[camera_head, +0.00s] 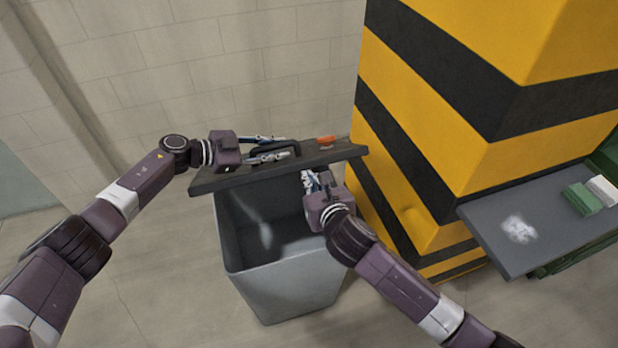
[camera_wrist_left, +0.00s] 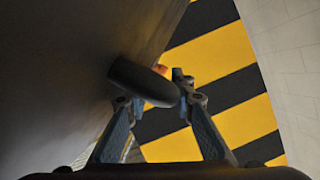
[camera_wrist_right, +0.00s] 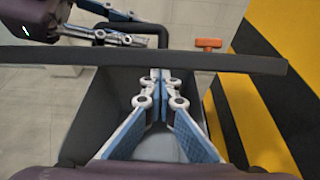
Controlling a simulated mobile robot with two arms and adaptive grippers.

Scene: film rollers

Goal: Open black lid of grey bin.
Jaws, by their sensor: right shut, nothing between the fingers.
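The grey bin (camera_head: 285,285) stands on the floor against the wall. Its black lid (camera_head: 225,180) is partly raised and tilted above the rim, leaving the front of the opening visible. My left gripper (camera_head: 278,147) is at the lid's black handle (camera_wrist_left: 145,82), fingers apart on either side of it; I cannot make out firm contact. My right gripper (camera_head: 312,180) is shut and empty, under the lid's front edge at the bin's mouth. In the right wrist view its fingertips (camera_wrist_right: 158,85) meet just below the lid edge (camera_wrist_right: 230,61).
A yellow and black striped pillar (camera_head: 430,160) stands close to the bin's right. A grey shelf (camera_head: 485,225) with green and white blocks (camera_head: 583,199) is farther right. A small orange piece (camera_head: 326,139) sits on the lid. The floor left of the bin is clear.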

